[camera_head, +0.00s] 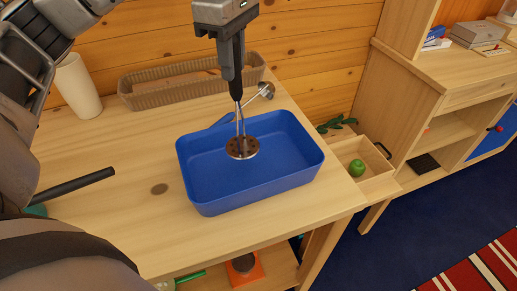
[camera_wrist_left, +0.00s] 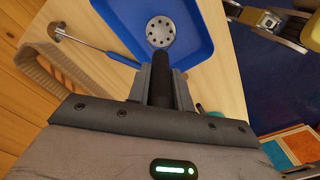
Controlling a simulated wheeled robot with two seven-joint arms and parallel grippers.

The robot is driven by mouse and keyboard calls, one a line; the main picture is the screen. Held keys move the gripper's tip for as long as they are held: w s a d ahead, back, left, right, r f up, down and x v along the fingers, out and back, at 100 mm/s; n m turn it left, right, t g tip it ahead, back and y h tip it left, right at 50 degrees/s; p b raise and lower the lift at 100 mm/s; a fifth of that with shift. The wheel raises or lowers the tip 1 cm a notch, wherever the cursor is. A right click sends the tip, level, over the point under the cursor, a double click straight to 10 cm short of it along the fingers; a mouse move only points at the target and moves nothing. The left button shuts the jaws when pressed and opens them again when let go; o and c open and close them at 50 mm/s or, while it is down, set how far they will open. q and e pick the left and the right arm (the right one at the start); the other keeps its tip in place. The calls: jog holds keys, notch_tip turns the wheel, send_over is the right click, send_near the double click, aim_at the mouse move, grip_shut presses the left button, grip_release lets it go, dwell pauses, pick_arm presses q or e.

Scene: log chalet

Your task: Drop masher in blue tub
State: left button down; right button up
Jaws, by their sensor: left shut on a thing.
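My left gripper (camera_head: 232,78) is shut on the masher's black handle and holds it upright, head down. The masher (camera_head: 242,148) has a round metal head with holes, which also shows in the wrist view (camera_wrist_left: 160,32). The head is over the inside of the blue tub (camera_head: 205,199); I cannot tell how far above its floor. The tub stands on the wooden table, looks empty, and also shows in the wrist view (camera_wrist_left: 192,50).
A ladle (camera_head: 266,90) with a blue handle lies behind the tub. A long woven basket (camera_head: 150,100) and a cream cup (camera_head: 78,86) stand at the back. A black rod (camera_head: 75,187) shows at left. A green apple (camera_head: 357,167) sits in a wooden box (camera_head: 378,184) right of the table.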

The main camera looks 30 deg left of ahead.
aim_at(234, 98)
pick_arm(q)
jog(key=shift+s+f, duration=0.15)
jog(key=shift+f, duration=0.25)
notch_tip(234, 98, down, 4)
jog(key=b, duration=0.3)
jog(key=shift+s+r, duration=0.1)
jog(key=shift+f+b, duration=0.55)
pick_arm(e)
jog(key=shift+s+a+f, duration=0.1)
jog(key=shift+a+f, duration=0.1)
jog(key=shift+f, duration=0.25)
jog(key=shift+s+a+f, duration=0.1)
jog(key=shift+a+f, duration=0.1)
jog(key=shift+f, duration=0.25)
pick_arm(q)
jog(key=c, duration=1.2)
grip_release()
pick_arm(e)
jog(key=shift+f, duration=0.1)
pick_arm(q)
jog(key=shift+o, duration=0.2)
jog(key=shift+r, duration=0.1)
